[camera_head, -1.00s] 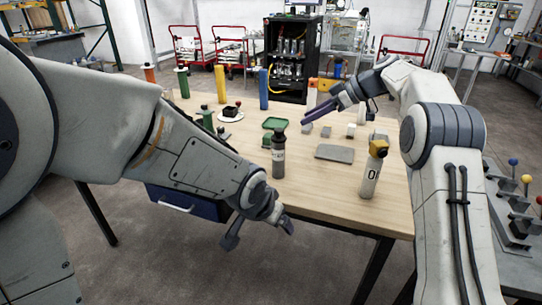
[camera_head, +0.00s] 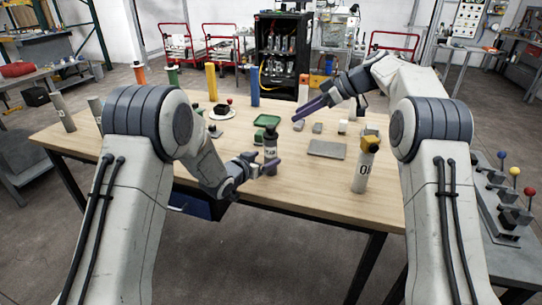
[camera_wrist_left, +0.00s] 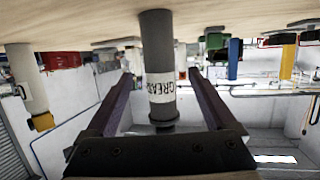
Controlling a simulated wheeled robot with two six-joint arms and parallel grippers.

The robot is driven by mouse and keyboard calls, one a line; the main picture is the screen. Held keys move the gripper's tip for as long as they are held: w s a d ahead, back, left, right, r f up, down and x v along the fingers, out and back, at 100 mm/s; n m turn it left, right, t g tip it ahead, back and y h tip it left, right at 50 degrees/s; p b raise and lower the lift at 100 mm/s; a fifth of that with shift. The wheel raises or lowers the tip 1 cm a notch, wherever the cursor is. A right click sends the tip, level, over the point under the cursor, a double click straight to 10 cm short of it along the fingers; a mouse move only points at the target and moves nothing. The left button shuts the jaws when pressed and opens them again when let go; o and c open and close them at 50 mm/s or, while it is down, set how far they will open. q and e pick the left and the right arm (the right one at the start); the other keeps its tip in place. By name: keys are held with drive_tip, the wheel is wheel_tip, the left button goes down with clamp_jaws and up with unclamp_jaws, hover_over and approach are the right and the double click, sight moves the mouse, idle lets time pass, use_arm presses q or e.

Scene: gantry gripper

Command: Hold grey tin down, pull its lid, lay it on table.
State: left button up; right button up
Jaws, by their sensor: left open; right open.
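The grey tin (camera_head: 270,146), dark grey with a white label, stands upright near the front edge of the table. In the left wrist view the tin (camera_wrist_left: 157,60) appears upside down, its label reading "GREASE" and its dark lid (camera_wrist_left: 163,127) at the bottom. My left gripper (camera_head: 260,165) is open at the tin, with one finger on each side; gaps show between fingers and tin. My right gripper (camera_head: 312,105) is open and empty above the back right of the table, away from the tin.
A pale bottle with a yellow cap (camera_head: 364,165) stands at front right. A grey plate (camera_head: 326,150) and small blocks (camera_head: 318,128) lie behind.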

sight(275, 153)
use_arm(q)
drive_tip(key=x, duration=0.7)
drive_tip(key=shift+w+d+f, duration=0.15)
drive_tip(key=shift+w+d, duration=0.1)
